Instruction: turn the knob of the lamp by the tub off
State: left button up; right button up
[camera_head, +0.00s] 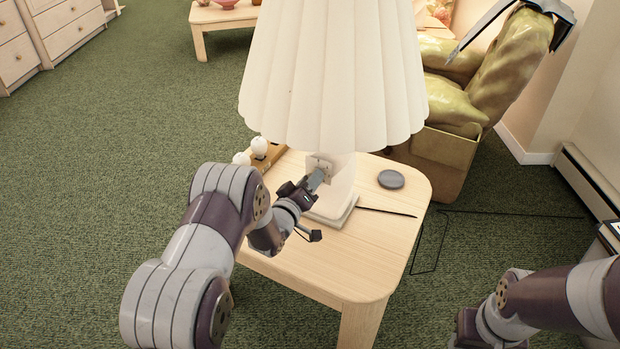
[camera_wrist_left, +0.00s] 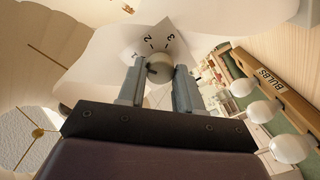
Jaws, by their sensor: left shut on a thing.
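The lamp has a cream pleated shade (camera_head: 335,75) and a pale base (camera_head: 343,190), and stands on a light wooden side table (camera_head: 330,268). My left gripper (camera_head: 319,178) reaches in under the shade. Its two fingers (camera_wrist_left: 160,82) are shut on the knob, one on each side. The knob is mostly hidden in the head view. My right arm shows at the lower right; its gripper is out of frame.
A wooden tray (camera_wrist_left: 245,65) labelled BULBS, with several white bulbs (camera_wrist_left: 258,113), lies beside the lamp. A yellow-green armchair (camera_head: 455,110) stands behind. Carpet is clear at left.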

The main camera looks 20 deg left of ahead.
pick_arm(q)
jog(key=n+p, duration=0.3)
jog(key=n, duration=0.7)
jog(key=shift+a+n+h+p, duration=0.1)
jog(key=shift+n+h+p, duration=0.2)
jog(key=shift+n+p, duration=0.1)
dwell(0.4)
jog(key=o, duration=1)
jog(key=shift+o, duration=0.2)
jog(key=p+v, duration=0.2)
jog(key=v, duration=1)
jog(key=shift+s, duration=0.35)
jog(key=shift+a+r, duration=0.1)
